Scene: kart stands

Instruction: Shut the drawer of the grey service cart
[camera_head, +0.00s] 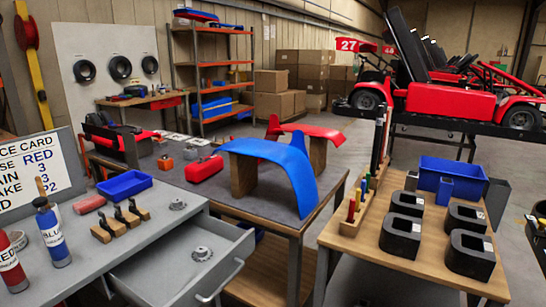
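The grey service cart (150,232) stands at the lower left. Its drawer (168,265) is pulled out toward the lower right, with its inside showing. A metal gear-like part (202,254) lies in the drawer. The bar handle (224,282) is on the drawer's front, and nothing touches it. The drawer's near side runs toward the bottom edge of the picture. Neither of my grippers is in view.
On the cart top are a blue bottle (52,235), a red bottle (10,262), a blue tray (124,185) and another gear-like part (177,204). A table with a blue fairing (275,165) stands behind the drawer. A wooden-topped stand (365,237) is at the right.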

